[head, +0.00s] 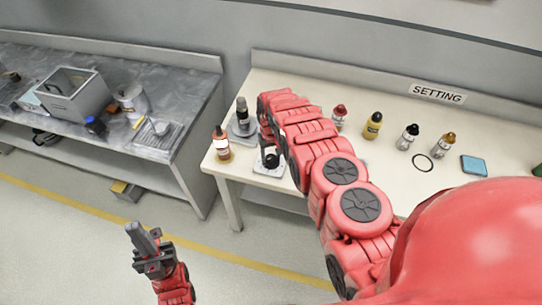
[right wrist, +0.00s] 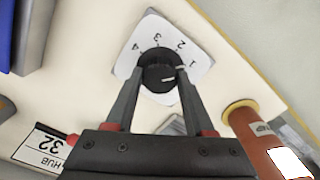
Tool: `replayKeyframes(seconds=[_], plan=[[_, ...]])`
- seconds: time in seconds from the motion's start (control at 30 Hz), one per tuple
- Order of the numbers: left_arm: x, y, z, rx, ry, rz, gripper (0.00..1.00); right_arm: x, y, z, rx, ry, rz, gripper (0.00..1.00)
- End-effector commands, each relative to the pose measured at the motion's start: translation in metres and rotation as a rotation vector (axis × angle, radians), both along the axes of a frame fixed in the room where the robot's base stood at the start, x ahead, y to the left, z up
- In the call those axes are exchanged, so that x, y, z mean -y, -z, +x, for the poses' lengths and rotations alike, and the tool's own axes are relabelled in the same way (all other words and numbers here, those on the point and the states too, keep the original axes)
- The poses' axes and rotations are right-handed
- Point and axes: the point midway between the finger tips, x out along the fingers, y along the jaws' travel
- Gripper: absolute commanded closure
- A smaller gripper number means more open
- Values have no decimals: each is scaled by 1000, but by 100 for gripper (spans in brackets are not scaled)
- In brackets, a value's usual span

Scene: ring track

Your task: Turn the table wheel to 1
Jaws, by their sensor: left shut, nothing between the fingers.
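The table wheel is a black round knob with a white pointer line (right wrist: 161,72) on a white dial plate (right wrist: 203,57) with the numbers 1 to 4. The pointer faces right in the right wrist view, close to the 1. My right gripper (right wrist: 160,80) has a finger on each side of the knob, seemingly touching it. In the head view the dial plate (head: 262,170) lies near the table's front left corner, and my right arm partly covers the wheel. My left gripper (head: 146,246) is shut and empty, over the floor in front of the tables.
A red-brown bottle (head: 221,144) stands close beside the plate; it also shows in the right wrist view (right wrist: 255,130). Several small bottles, a black ring (head: 423,163) and a blue item (head: 474,164) are further right. A grey workbench (head: 195,68) stands left.

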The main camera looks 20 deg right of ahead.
Motion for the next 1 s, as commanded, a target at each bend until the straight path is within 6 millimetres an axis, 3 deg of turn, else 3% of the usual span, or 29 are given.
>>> replayKeyframes(seconds=[0.03, 0.13, 0.57, 1.0], plan=[[0, 0, 0, 0, 0, 0, 100, 0, 0, 0, 0, 0, 0, 36], [0, 0, 0, 0, 0, 0, 100, 0, 0, 0, 0, 1, 0, 18], [0, 2, 0, 0, 0, 0, 100, 0, -5, 1, 0, 1, 0, 18], [0, 21, 0, 0, 0, 0, 100, 0, -58, 1, 2, 1, 1, 18]])
